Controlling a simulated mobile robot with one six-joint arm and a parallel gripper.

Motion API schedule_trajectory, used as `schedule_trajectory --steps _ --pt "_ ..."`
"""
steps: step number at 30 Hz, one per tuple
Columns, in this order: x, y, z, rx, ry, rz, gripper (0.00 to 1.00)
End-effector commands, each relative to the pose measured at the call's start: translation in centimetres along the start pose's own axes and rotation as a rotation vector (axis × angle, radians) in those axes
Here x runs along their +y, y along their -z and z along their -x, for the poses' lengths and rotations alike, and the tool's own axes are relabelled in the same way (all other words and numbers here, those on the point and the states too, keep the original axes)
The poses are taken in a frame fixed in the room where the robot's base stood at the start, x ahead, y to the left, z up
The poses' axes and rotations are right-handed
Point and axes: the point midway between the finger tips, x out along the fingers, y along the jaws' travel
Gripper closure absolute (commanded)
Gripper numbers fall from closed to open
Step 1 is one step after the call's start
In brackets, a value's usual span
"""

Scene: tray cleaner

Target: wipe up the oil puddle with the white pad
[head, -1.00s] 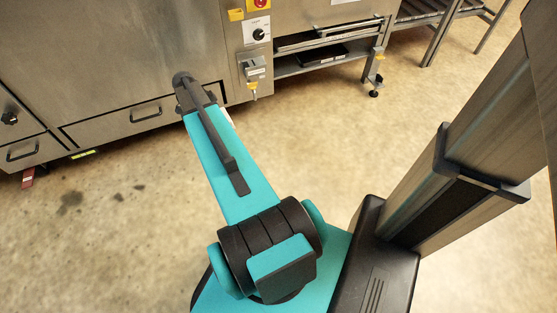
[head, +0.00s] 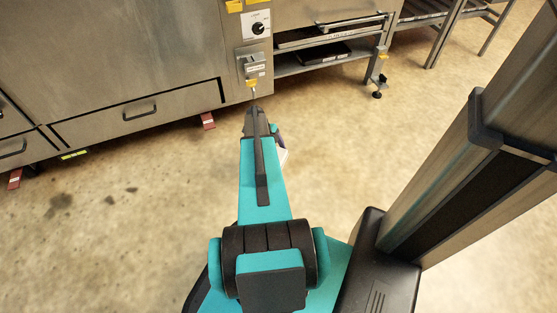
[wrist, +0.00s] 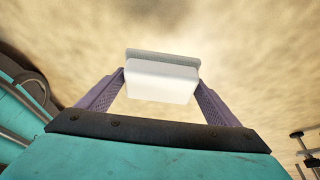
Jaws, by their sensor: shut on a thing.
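My gripper (wrist: 160,76) is shut on the white pad (wrist: 162,82). Its two purple-grey fingers press the block from both sides in the wrist view, with bare floor beyond it. In the head view my arm hides most of the gripper, and only a white bit of the pad (head: 283,156) shows to the right of the arm. Several dark stains lie on the floor at the left of the head view, the largest one here (head: 60,203). I cannot tell whether these are the oil puddle. The pad is well to the right of them.
The beige floor between my arm and the machine is open.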

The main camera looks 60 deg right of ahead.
Motion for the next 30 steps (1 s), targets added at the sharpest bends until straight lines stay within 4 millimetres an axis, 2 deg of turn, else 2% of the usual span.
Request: schedule_trajectory --steps 3,17,30 --pt "0.0 0.3 -0.8 0.000 -0.008 -0.018 0.32" --pt "-0.1 0.2 -1.3 0.000 -0.009 -0.020 0.32" --pt "-0.3 -1.0 -4.9 0.000 -0.011 -0.025 0.32"
